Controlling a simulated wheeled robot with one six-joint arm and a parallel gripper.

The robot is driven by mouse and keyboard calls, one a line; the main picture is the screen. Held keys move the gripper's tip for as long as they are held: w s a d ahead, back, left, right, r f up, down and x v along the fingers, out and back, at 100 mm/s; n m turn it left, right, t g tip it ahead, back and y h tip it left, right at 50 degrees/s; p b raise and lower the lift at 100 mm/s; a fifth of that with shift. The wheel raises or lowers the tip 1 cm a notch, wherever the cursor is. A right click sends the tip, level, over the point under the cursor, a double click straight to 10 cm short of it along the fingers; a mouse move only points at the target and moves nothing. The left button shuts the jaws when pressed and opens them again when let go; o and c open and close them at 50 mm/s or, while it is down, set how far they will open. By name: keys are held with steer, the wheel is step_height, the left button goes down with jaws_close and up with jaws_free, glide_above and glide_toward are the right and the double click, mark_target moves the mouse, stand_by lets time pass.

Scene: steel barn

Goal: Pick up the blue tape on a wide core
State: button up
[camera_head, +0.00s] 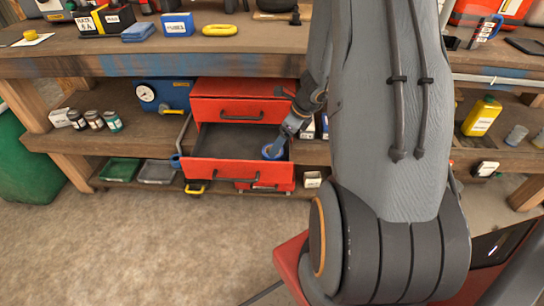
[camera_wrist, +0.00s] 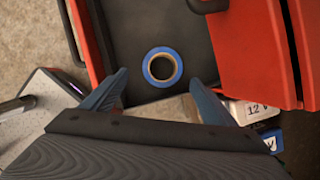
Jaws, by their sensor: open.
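The blue tape on a wide core (camera_wrist: 148,62) lies flat on the dark floor of an open drawer in the wrist view. Its pale core shows in the middle. In the head view the blue tape (camera_head: 268,152) is at the right end of the pulled-out red drawer (camera_head: 262,175), partly hidden by my gripper. My gripper (camera_wrist: 158,84) is open and empty, with its blue-grey fingers apart on either side and short of the tape. In the head view my gripper (camera_head: 278,146) reaches down over the drawer's right end. I cannot tell its exact height above the tape.
The red drawer cabinet (camera_head: 247,88) rises behind the open drawer. A white box marked 12 V (camera_wrist: 252,111) lies near my right finger. The drawer's left part is empty.

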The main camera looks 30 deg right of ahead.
steer(key=x, duration=0.2)
steer(key=b+x, duration=0.1)
steer(key=x, duration=0.3)
steer(key=shift+w, duration=0.4)
steer(key=c, duration=1.1)
steer(key=shift+c, duration=0.2)
steer(key=shift+s+d+r, duration=0.15)
steer(key=shift+d+r, duration=0.05)
steer(key=shift+r, duration=0.3)
step_height(320, 180, up, 7)
steer(key=p, duration=0.2)
steer(key=s+d+f, duration=0.1)
steer(key=s+d, duration=1)
steer(key=d, duration=0.5)
